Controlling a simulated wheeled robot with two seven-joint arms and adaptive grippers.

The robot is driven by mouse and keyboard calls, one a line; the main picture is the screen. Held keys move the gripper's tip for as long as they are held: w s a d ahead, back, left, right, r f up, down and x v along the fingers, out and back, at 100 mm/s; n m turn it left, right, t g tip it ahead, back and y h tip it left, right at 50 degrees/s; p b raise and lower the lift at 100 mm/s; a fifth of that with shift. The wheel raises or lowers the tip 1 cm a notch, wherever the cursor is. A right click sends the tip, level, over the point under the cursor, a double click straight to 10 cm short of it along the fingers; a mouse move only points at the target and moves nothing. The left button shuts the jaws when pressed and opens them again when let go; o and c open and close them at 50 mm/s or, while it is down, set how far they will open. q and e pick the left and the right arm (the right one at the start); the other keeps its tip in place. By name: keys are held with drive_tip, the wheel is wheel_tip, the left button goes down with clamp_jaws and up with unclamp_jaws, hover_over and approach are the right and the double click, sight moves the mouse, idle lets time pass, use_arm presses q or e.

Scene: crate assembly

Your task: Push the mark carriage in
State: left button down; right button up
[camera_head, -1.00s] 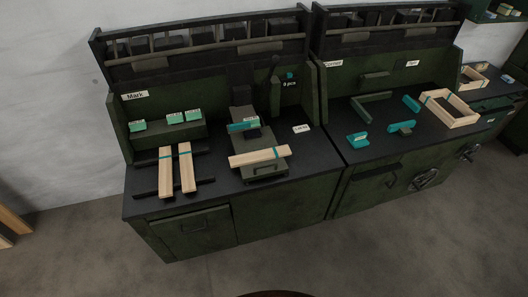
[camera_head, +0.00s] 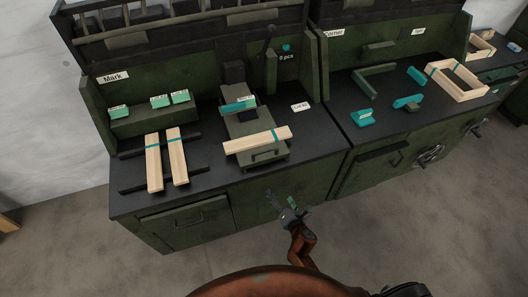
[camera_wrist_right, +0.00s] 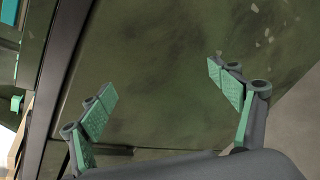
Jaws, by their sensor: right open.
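The mark carriage (camera_head: 272,158) is a grey-green sliding plate with a bar handle at its front, on the bench under the Mark sign. A pale wooden slat (camera_head: 245,145) with a teal band lies across it. Behind the slat is a teal block (camera_head: 238,106) with a small label. My right gripper (camera_head: 283,199) is open and empty, in front of the bench and apart from the carriage. In the right wrist view its teal-padded fingers (camera_wrist_right: 160,88) are spread before a dark green panel; the carriage cannot be made out there. My left gripper is not in view.
Green labelled blocks (camera_head: 159,101) stand on a shelf behind. The right bench holds teal parts (camera_head: 362,118) and a wooden frame (camera_head: 457,93). The bench's front edge lies between my right gripper and the carriage.

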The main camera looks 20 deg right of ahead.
sight(265, 152)
drive_tip(key=o, duration=0.4)
drive_tip(key=w+a+r+n+t, duration=0.1)
drive_tip(key=r+n, duration=0.1)
drive_tip(key=r, duration=0.4)
drive_tip(key=w+a+r+n+t, duration=0.1)
drive_tip(key=w+r+n, duration=0.1)
drive_tip(key=r, duration=0.4)
drive_tip(key=w+a+r+n+t+b, duration=0.1)
drive_tip(key=r+n+t, duration=0.1)
drive_tip(key=r+n, duration=0.2)
drive_tip(key=shift+w+r, duration=0.2)
drive_tip(key=shift+r, duration=1.3)
drive_tip(key=shift+c, duration=0.2)
drive_tip(key=shift+w+a+r+n, duration=0.15)
drive_tip(key=shift+w+r, duration=0.1)
drive_tip(key=shift+w, duration=0.2)
drive_tip(key=shift+w+a+r+n, duration=0.15)
drive_tip(key=shift+w+r, duration=0.1)
drive_tip(key=shift+w, duration=0.15)
drive_tip(key=w, duration=0.5)
drive_tip(key=shift+f, duration=0.1)
drive_tip(key=shift+w, duration=0.45)
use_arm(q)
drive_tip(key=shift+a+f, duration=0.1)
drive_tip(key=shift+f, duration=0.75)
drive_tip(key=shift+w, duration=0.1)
use_arm(e)
drive_tip(key=shift+c, duration=0.6)
